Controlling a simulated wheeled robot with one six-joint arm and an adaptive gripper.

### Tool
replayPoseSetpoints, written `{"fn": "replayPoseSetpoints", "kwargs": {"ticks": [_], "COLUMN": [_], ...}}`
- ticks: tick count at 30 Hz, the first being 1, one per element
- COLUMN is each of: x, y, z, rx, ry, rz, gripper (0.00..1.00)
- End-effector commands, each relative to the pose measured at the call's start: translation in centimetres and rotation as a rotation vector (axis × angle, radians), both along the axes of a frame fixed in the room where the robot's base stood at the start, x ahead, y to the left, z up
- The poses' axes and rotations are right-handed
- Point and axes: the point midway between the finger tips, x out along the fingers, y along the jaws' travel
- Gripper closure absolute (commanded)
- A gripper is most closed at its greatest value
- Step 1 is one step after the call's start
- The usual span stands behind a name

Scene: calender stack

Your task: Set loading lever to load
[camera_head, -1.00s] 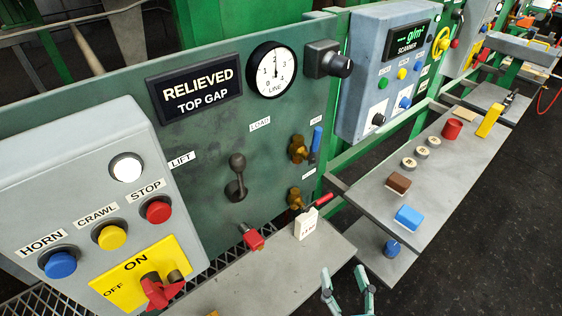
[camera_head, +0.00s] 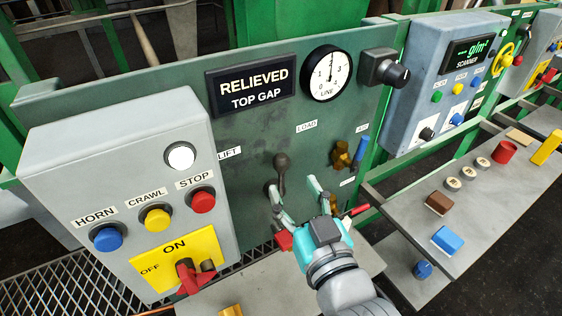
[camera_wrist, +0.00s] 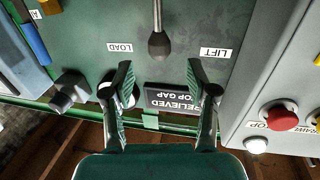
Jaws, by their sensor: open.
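The loading lever (camera_head: 282,162) is a dark lever with a round knob on the green panel, standing roughly upright between the LIFT label (camera_head: 230,153) and the LOAD label (camera_head: 307,126). In the wrist view, which is upside down, its knob (camera_wrist: 158,44) lies between and just beyond the fingertips, apart from both. My gripper (camera_head: 293,190) is open and empty in front of the panel, fingers spread toward the lever; it also shows in the wrist view (camera_wrist: 159,72). The lever's base is partly hidden by a finger. The sign (camera_head: 252,88) reads RELIEVED TOP GAP.
The grey button box (camera_head: 130,180) juts out left of the lever. Brass valves (camera_head: 341,155) with blue and red handles are close on the right. A LINE dial (camera_head: 328,73) and dark knob (camera_head: 385,70) sit above. A shelf (camera_head: 400,205) holds small items.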

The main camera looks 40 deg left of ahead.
Motion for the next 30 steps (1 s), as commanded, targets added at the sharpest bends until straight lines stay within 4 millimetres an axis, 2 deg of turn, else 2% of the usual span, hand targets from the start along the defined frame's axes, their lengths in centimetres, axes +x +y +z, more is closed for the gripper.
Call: {"fn": "replayPoseSetpoints", "kwargs": {"ticks": [6, 12, 18, 26, 30], "x": [2.2, 3.7, 4.3, 4.4, 4.4], "y": [3.4, 5.5, 6.4, 6.5, 6.5], "z": [0.0, 0.0, -0.1, -0.1, -0.1], "rx": [0.001, 0.000, 0.000, 0.000, 0.000], "ry": [0.001, 0.001, 0.001, 0.001, 0.001], "rz": [0.001, 0.000, -0.001, -0.001, -0.001], "gripper": [0.42, 0.42, 0.42, 0.42, 0.75]}}
